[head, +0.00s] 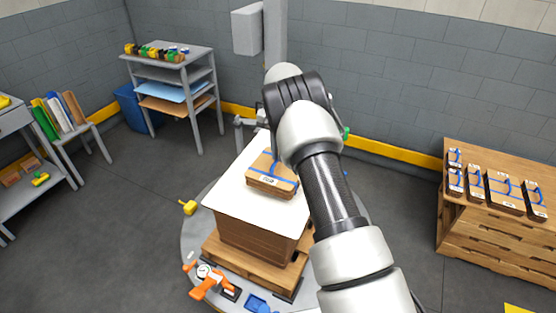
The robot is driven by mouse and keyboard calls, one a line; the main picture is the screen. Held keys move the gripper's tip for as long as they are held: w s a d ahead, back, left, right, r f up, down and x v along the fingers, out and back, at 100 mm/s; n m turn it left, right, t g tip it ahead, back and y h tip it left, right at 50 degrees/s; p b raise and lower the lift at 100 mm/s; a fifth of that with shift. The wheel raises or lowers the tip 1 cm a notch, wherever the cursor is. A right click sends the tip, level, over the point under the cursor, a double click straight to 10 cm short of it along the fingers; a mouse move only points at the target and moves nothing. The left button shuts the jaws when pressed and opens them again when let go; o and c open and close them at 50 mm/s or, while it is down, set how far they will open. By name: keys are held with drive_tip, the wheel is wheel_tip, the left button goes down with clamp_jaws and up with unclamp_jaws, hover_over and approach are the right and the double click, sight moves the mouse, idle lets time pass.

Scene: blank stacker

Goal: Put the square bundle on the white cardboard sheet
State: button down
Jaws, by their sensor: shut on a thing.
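A brown square bundle (270,181) with crossed blue straps and a white label shows at the middle of the head view. It is over the white cardboard sheet (232,198), close to its upper right part. I cannot tell whether it rests on the sheet or is held just above it. The sheet lies on top of a brown stack. My arm reaches up from the lower right and bends over near the bundle. My gripper is hidden behind my own arm, so its fingers and their contact with the bundle do not show.
The stack stands on a wooden pallet (248,262) on a round grey platform (190,240). Orange tools (208,283) and a blue item (258,304) lie at its front. A wooden stand (485,235) with several strapped bundles is at right. A grey shelf (170,62) stands back left.

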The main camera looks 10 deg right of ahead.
sight(278, 167)
drive_tip(key=shift+f, duration=1.55)
drive_tip(key=c, duration=1.8)
unclamp_jaws()
drive_tip(key=shift+f, duration=0.1)
drive_tip(key=shift+c, duration=0.2)
